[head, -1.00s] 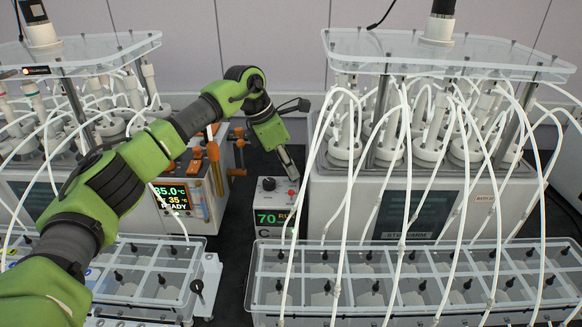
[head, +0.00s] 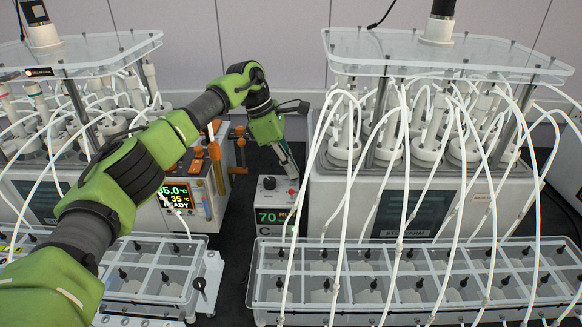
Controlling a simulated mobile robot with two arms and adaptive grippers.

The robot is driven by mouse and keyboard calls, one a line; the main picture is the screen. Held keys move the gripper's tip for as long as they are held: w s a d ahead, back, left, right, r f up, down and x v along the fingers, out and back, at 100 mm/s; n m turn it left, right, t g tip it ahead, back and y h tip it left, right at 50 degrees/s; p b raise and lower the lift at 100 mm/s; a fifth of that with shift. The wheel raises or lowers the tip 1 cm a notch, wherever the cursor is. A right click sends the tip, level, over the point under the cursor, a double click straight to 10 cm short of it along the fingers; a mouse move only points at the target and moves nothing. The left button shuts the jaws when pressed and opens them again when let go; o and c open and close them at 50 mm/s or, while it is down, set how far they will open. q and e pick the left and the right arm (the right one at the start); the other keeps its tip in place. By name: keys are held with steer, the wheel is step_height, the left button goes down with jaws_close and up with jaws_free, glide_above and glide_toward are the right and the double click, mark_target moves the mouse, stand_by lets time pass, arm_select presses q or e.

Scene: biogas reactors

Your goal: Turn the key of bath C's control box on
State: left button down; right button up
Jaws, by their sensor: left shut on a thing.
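Bath C's control box (head: 267,203) is a small light box with a black knob on top, a green "70" and partly hidden yellow letters on its display, and a "C" below. It stands in the gap left of the large right-hand bath (head: 330,200). My left gripper (head: 292,175) points down over the right side of the box top. It is shut on the key, which is mostly hidden by the fingertips; a small red part (head: 291,191) shows just below them. The exact angle of the key cannot be told. My right gripper is not in view.
White tubes hang from the right bath's bottles close to the box's right side. A clear-lidded tray (head: 415,285) stands in front of that bath. Another bath, with a lit display (head: 178,198) and orange fittings, stands to the left. Dark bench shows between them.

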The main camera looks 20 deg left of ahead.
arm_select(q)
steer(key=shift+r, duration=0.1)
steer(key=c, duration=2.5)
jaws_free()
steer(key=shift+c, duration=0.2)
steer(key=v, duration=1.2)
steer(key=shift+a, duration=0.1)
